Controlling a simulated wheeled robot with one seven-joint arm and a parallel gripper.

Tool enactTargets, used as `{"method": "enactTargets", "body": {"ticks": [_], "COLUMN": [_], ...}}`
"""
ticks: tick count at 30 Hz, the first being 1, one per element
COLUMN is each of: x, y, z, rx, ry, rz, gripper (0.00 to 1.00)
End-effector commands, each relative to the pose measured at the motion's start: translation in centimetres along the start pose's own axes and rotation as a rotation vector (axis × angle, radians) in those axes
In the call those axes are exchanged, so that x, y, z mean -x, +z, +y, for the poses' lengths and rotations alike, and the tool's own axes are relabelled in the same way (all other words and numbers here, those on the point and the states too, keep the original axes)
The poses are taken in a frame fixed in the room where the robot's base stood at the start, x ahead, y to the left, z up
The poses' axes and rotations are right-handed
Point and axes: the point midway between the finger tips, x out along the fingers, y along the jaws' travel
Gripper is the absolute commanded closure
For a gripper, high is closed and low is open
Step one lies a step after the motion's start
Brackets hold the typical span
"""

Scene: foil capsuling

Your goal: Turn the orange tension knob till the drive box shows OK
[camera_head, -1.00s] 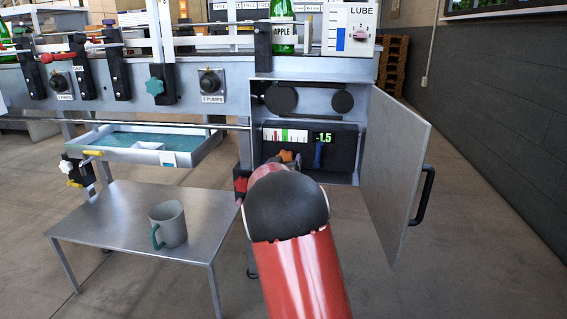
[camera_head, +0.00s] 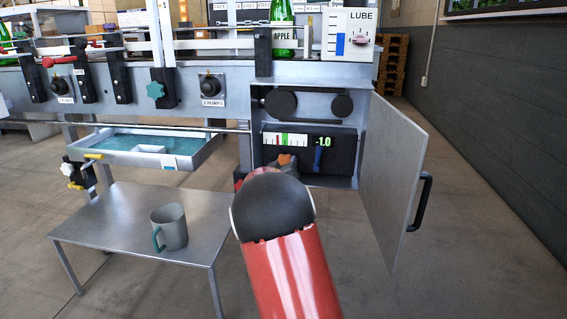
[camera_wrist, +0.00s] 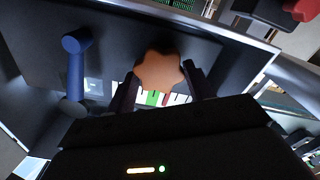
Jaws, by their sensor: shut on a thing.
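The orange tension knob (camera_wrist: 160,72) is star-shaped and sits on the dark panel of the drive box (camera_head: 345,150). In the wrist view my gripper (camera_wrist: 163,84) has one dark finger on each side of it and is shut on it. In the head view only a bit of the orange knob (camera_head: 286,159) shows; my red and black arm hides much of my gripper. The drive box display (camera_head: 322,142) reads -1.0 in green. Beside it is a scale (camera_head: 285,139) with red, white and green bands; its pointer is too small to read.
A blue lever (camera_wrist: 75,75) stands left of the knob in the wrist view. The cabinet door (camera_head: 392,170) hangs open on the right. A low metal table (camera_head: 110,225) with a grey mug (camera_head: 172,228) stands at left. A blue-lined tray (camera_head: 130,150) is above it.

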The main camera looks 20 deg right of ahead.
Motion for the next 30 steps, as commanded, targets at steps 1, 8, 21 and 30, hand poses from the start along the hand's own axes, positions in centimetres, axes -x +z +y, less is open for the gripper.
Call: {"method": "enactTargets", "body": {"ticks": [1,8,21,30], "x": [0.05,0.03,0.05,0.03], "y": [-0.32,-0.32,-0.12,0.01], "z": [0.00,-0.06,-0.27,-0.27], "rx": [0.042,0.262,0.634,0.774], "ry": [-0.002,-0.002,-0.003,-0.001], "rz": [-0.001,0.000,0.001,0.001], "gripper": [0.70,0.70,0.70,0.70]}}
